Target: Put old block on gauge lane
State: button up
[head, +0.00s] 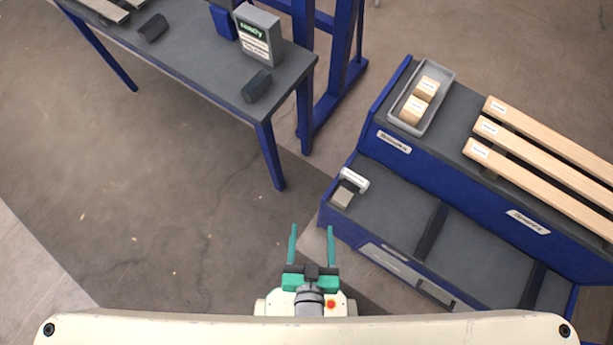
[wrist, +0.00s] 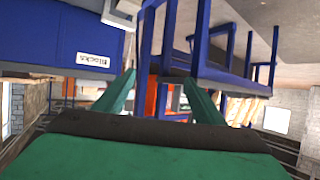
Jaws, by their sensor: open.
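A grey-brown, worn-looking block (head: 343,195) lies at the left end of the lower shelf of the blue rack (head: 335,217), beside a small white labelled piece (head: 354,179). It may be the old block. I cannot tell which surface is the gauge lane; dark bars divide the lower shelf (head: 400,209) into sections. My gripper (head: 311,230) is open and empty, just left of the rack's near corner and apart from the block. Its two teal fingers also show spread in the wrist view (wrist: 163,95), with nothing between them.
A grey tray (head: 445,98) with two pale wooden blocks (head: 416,109) stands on the upper shelf, beside long boards (head: 545,135). A blue-legged table (head: 195,50) at upper left holds a grey sign box (head: 259,38) and dark blocks (head: 257,86). Floor between is clear.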

jog(key=s+a+r+t, duration=0.1)
jog(key=s+r+t, duration=0.1)
jog(key=s+r, duration=0.2)
notch_tip(320, 180, up, 4)
jog(key=shift+a+f+n+y, duration=0.2)
jog(key=shift+f+n+y, duration=0.1)
jog(key=shift+n, duration=0.1)
